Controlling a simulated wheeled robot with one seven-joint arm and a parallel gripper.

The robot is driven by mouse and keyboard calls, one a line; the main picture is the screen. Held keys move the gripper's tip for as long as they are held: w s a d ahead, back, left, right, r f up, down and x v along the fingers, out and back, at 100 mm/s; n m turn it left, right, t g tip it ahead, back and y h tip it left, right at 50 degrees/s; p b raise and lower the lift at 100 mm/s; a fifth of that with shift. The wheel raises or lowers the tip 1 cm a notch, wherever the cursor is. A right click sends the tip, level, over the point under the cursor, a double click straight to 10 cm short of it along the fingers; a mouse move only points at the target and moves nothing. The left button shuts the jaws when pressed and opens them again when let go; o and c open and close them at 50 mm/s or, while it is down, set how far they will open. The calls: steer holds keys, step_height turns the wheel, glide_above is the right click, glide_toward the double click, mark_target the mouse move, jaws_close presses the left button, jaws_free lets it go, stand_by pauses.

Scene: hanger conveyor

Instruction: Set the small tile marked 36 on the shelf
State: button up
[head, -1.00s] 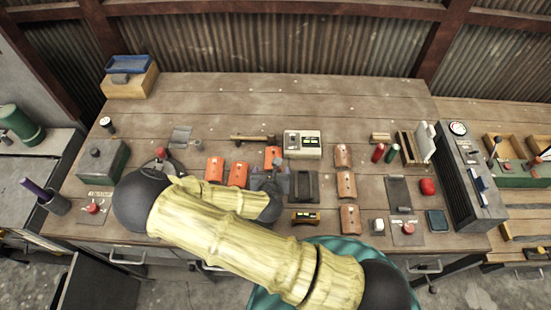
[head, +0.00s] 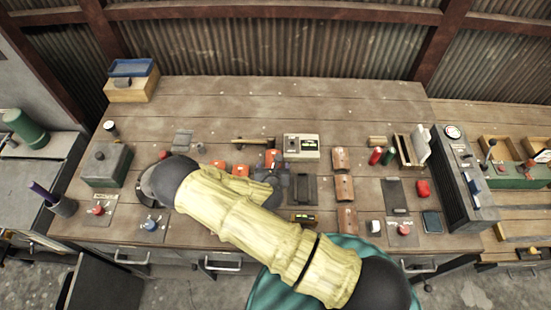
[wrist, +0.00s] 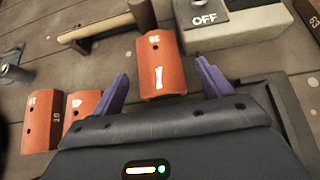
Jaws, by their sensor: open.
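Three small curved orange tiles lie on the workbench. The rightmost tile (head: 273,156) sits left of the beige box and shows in the wrist view (wrist: 161,68) with white marks; its small number looks like 36 but is hard to read. The other two, the left tile (head: 218,164) and the middle tile (head: 240,171), also show in the wrist view (wrist: 41,122) (wrist: 80,106). My gripper (wrist: 166,86) is open, its purple fingers apart on either side of the rightmost tile's near end. I cannot tell whether they touch it. I cannot make out which thing is the shelf.
A beige OFF box (head: 301,147) stands right of the tile, and a wooden-handled hammer (wrist: 110,27) lies behind it. Several brown tiles (head: 344,187) lie further right. A wooden box with a blue tray (head: 130,90) stands back left.

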steer(key=shift+x, duration=0.85)
steer(key=shift+w+a+f, duration=0.1)
steer(key=shift+f, duration=0.1)
steer(key=shift+w, duration=0.15)
steer(key=c, duration=1.2)
steer(key=shift+r, duration=0.35)
step_height(320, 180, up, 9)
steer(key=b, duration=0.2)
steer(key=shift+f+b, duration=0.25)
steer(key=shift+b, duration=0.15)
steer(key=shift+s+r, duration=0.2)
steer(key=shift+r, duration=0.3)
